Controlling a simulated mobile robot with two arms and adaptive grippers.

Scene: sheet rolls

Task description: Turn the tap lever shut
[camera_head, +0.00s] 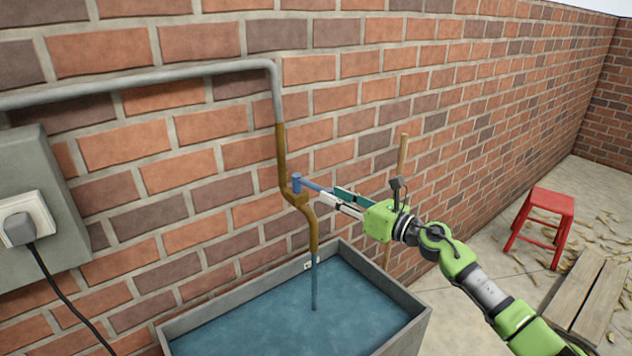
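The brass tap (298,200) hangs on the brick wall at the end of a grey pipe. Its blue lever (318,188) sticks out to the right, roughly level and angled slightly down. A thin blue stream (314,290) runs from the spout into the water below. My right gripper (328,197) reaches in from the right, with its fingertips at the lever's free end. Whether the fingers grip the lever or only touch it cannot be told. My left gripper is not in view.
A grey trough (418,318) of water stands under the tap. A grey box (28,262) with a plug and black cable (62,295) is at left. A wooden stick (402,158) leans on the wall. A red stool (550,203) and wooden planks (580,295) are at right.

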